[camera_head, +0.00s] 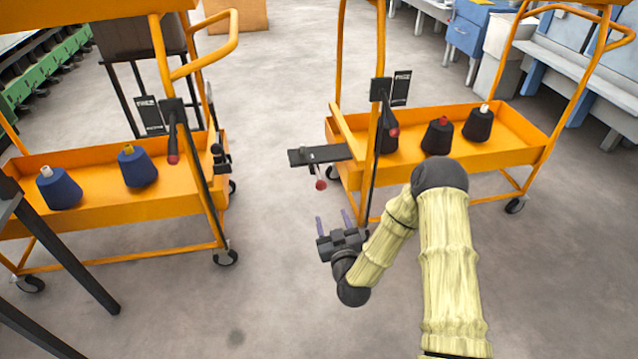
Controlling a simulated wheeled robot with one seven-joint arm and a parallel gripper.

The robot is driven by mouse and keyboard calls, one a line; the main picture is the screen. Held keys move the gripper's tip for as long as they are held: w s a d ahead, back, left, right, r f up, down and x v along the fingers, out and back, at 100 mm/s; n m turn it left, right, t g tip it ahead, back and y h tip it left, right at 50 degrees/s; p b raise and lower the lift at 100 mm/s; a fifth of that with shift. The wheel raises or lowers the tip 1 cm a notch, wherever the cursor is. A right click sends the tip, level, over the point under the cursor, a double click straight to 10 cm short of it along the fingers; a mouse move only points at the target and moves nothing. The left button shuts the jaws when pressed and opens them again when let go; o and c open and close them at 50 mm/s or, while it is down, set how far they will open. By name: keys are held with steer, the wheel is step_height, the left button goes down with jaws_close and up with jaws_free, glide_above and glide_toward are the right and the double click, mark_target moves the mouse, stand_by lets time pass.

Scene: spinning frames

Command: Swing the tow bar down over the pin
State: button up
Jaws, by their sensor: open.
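A flat black tow bar (330,153) sticks out leftward from the orange cart on the right (480,150), over the gap between two carts. A short handle with a red knob (320,184) hangs below it. On the near end of the left orange cart (110,210) is a small black fitting with a round knob (216,149); I cannot tell for sure that it is the pin. The bar's free end is apart from the left cart. My gripper (333,219) is open and empty, below the red knob and slightly right of it, its fingers pointing away from me.
Both carts hold yarn cones, blue ones (138,168) left and dark ones (478,124) right. Black levers with red knobs stand on the left cart (172,158) and right cart (393,132). A dark-legged table (62,258) is at the left. Floor between the carts is clear.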

mark_target(319, 178)
steer(key=shift+w, duration=0.15)
steer(key=b+x, duration=0.6)
steer(key=x, duration=1)
steer(key=shift+f, duration=0.15)
steer(key=shift+w+a, duration=0.25)
steer(key=shift+w, duration=0.25)
